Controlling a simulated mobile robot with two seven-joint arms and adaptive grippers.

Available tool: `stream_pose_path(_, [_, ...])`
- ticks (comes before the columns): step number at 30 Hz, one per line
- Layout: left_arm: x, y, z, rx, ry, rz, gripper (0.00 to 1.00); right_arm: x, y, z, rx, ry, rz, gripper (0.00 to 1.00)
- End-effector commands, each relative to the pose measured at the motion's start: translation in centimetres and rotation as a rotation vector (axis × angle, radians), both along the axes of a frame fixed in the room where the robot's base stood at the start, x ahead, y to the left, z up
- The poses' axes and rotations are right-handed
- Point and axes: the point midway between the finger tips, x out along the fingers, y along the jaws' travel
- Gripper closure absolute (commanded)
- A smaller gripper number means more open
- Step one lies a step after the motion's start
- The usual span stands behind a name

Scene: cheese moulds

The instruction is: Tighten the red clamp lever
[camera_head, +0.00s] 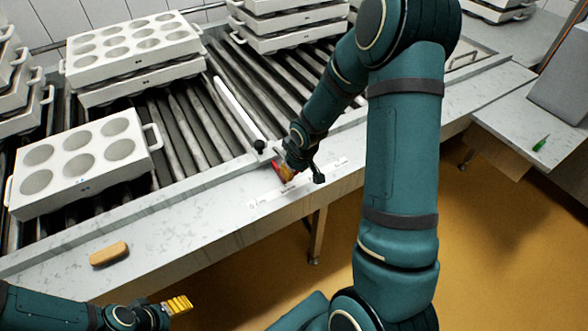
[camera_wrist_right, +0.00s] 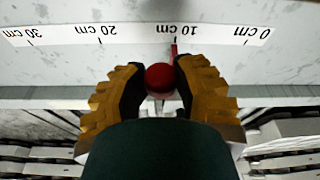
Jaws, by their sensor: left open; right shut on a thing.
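The red clamp lever shows in the right wrist view as a round red knob (camera_wrist_right: 159,78) with a thin red stem behind it, near the 10 cm mark. In the head view only a small red part (camera_head: 277,166) of it shows beside my right gripper (camera_head: 287,172). My right gripper's yellow fingers (camera_wrist_right: 159,88) are shut on the knob, one on each side. The rest of the lever is hidden by the gripper. My left gripper (camera_head: 178,305) is open and empty at the lower left, in front of the table edge.
A white bar (camera_head: 238,110) lies along the rollers (camera_head: 178,125), with a black knob near its end. A printed scale (camera_head: 262,201) runs along the front ledge. A mould block (camera_head: 85,165) and stacked moulds (camera_head: 135,45) stand behind. A brown brush (camera_head: 109,254) lies left on the ledge.

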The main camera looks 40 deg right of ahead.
Motion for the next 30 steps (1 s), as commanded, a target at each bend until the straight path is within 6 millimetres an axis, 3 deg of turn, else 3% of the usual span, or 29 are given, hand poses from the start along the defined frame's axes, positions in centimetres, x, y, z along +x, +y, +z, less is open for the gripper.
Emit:
stream_pose_path(1, [0.0,0.0,-0.1,0.000,-0.001,0.000,0.39,-0.8,0.0,-0.6,0.003,0.024,-0.003,1.00])
stream_pose_path(11, [0.0,0.0,-0.1,0.000,-0.001,0.000,0.39,-0.8,0.0,-0.6,0.003,0.025,-0.003,1.00])
stream_pose_path(12, [0.0,0.0,-0.1,0.000,-0.001,0.000,0.39,-0.8,0.0,-0.6,0.003,0.025,-0.003,0.62])
stream_pose_path(14, [0.0,0.0,-0.1,0.000,-0.001,0.000,0.39,-0.8,0.0,-0.6,0.003,0.023,-0.003,0.41])
stream_pose_path(25, [0.0,0.0,-0.1,0.000,-0.001,0.000,0.39,-0.4,0.0,-0.1,0.002,0.011,-0.002,0.40])
stream_pose_path(30, [0.0,0.0,-0.1,0.000,-0.001,0.000,0.39,-0.8,0.0,1.6,0.001,0.008,-0.004,0.40])
